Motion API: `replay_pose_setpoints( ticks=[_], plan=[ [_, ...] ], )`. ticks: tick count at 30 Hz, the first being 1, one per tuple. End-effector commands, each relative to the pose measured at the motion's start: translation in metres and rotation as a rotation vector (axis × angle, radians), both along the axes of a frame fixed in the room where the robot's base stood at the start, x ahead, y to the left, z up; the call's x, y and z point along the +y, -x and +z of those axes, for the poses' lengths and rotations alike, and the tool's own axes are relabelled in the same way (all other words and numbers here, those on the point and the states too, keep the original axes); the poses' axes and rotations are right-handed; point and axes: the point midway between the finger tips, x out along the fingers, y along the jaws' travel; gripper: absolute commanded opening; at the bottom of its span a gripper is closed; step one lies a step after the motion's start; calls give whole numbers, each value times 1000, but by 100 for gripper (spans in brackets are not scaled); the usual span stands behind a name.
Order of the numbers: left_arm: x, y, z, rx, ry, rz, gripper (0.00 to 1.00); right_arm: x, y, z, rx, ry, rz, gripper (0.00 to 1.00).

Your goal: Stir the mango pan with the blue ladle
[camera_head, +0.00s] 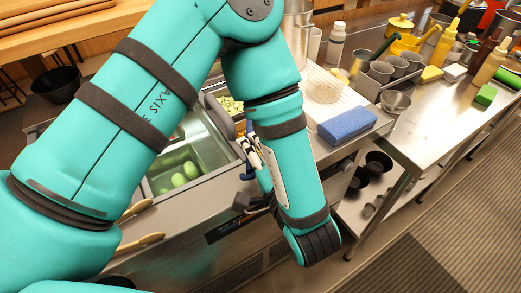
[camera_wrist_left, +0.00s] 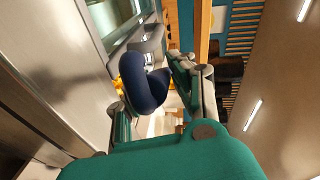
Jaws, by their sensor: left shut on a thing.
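My left gripper (camera_head: 248,160) is beside the front edge of the counter, partly hidden by my own arm. In the left wrist view it is shut on a dark blue, curved thing (camera_wrist_left: 146,84), which looks like the blue ladle's handle. In the head view only a small blue bit (camera_head: 248,171) shows at the gripper. The ladle's bowl cannot be made out. A steel pan (camera_head: 215,150) holds pale green oval pieces (camera_head: 180,175). Behind it are smaller pans with chopped yellow-green food (camera_head: 231,106). I cannot tell which one is the mango pan. My right gripper is not in view.
A blue sponge-like block (camera_head: 347,124) lies on the counter to the right. Wooden spoon handles (camera_head: 140,243) stick out at the front left. The floor at the right is clear.

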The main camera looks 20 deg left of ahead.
Motion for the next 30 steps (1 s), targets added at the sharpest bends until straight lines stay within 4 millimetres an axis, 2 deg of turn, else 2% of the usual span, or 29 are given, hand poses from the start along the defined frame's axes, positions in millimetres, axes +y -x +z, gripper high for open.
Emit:
replay_pose_setpoints(
  ticks=[1,4,12,18,30],
  plan=[
    [5,2,-9,2,-82,-35,0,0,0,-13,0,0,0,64],
    [14,4,-14,11,-229,-91,0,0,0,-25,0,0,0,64],
    [20,5,-14,16,-288,-112,0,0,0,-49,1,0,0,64],
    [21,6,-12,18,-310,-121,0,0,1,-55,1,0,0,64],
    [21,6,-11,20,-313,-121,0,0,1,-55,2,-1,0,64]
  ],
)
